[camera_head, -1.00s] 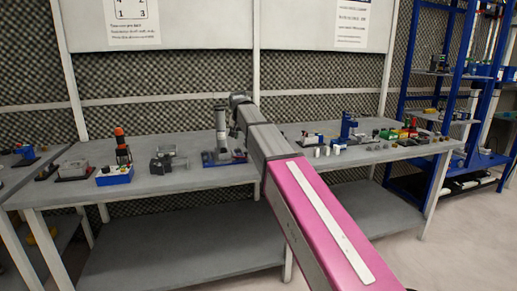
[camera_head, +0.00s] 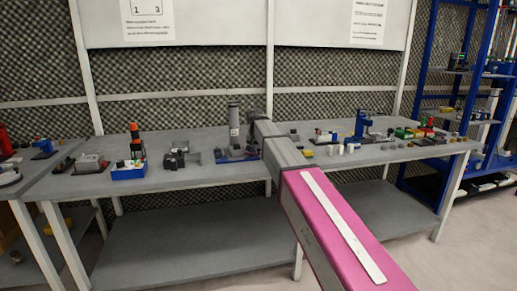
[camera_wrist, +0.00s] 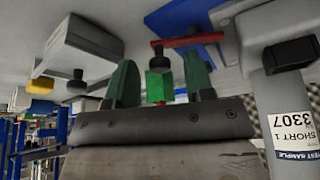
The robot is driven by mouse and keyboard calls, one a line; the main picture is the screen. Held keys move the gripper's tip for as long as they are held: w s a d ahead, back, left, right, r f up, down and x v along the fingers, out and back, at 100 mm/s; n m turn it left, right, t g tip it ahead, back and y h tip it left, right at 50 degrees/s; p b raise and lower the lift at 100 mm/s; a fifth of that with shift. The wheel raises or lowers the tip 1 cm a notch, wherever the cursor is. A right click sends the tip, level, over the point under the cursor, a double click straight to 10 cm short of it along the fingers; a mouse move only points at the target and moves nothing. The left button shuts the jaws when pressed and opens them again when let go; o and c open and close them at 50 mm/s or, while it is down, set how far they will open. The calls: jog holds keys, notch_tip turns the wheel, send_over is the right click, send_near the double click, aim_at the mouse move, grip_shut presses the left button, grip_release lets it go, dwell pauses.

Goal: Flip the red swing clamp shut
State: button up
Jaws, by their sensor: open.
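In the wrist view, which is upside down, a red bar (camera_wrist: 178,40) lies at a blue base (camera_wrist: 190,18). It appears to be the swing clamp's arm. A green block (camera_wrist: 157,88) with a dark neck stands at the bar's left end. My gripper (camera_wrist: 161,82) is open, its two dark green fingers on either side of the green block with gaps visible. A labelled grey post (camera_wrist: 280,90) rises beside it. In the head view the post (camera_head: 234,120) stands on the bench; my wrist hides the clamp there.
The grey bench (camera_head: 200,178) also carries a blue box (camera_head: 128,172) with an orange-topped device, grey fixtures (camera_head: 175,160) and, at right, a blue stand (camera_head: 362,125) with small parts. A dark knob (camera_wrist: 190,114) cannot be made out clearly near my fingers.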

jog(key=shift+c, duration=0.3)
grip_shut()
jog(key=shift+w+d+n+y, duration=0.15)
jog(key=shift+w+n+y, duration=0.25)
jog(key=shift+n, duration=0.7)
jog(key=shift+w+n+y, duration=0.25)
jog(key=shift+n+y, duration=0.05)
jog(key=shift+n, duration=0.4)
jog(key=shift+w+n+y, duration=0.2)
jog(key=shift+n+y, duration=0.1)
jog(key=shift+n, duration=0.4)
jog(key=shift+o, duration=0.3)
grip_release()
jog(key=v, duration=1)
jog(key=shift+r, duration=0.35)
